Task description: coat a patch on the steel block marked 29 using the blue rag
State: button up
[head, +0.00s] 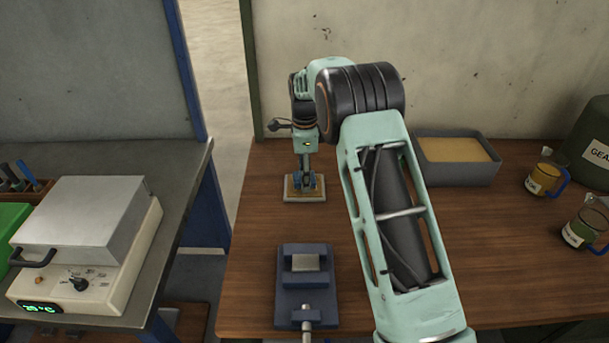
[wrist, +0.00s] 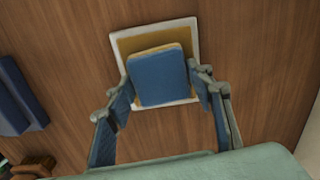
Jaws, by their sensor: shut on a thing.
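My gripper (head: 305,183) points straight down over the far left part of the wooden bench. In the wrist view its fingers (wrist: 160,88) are shut on the blue rag (wrist: 160,80), a folded pad with a tan edge. The rag is above a shallow pale-rimmed tray (wrist: 194,30) with an ochre surface; I cannot tell whether they touch. The tray also shows under the gripper in the head view (head: 304,199). A small grey steel block (head: 305,263) sits in a blue vise (head: 305,282) nearer me; no number is readable on it.
A grey bin of tan material (head: 458,172) stands at the back right. Two labelled jugs, one amber (head: 540,180) and one dark (head: 580,232), and a green can (head: 590,140) are at the right. A heater box (head: 85,245) is on the separate left bench.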

jog(key=shift+r+p, duration=2.35)
jog(key=shift+r, duration=1.15)
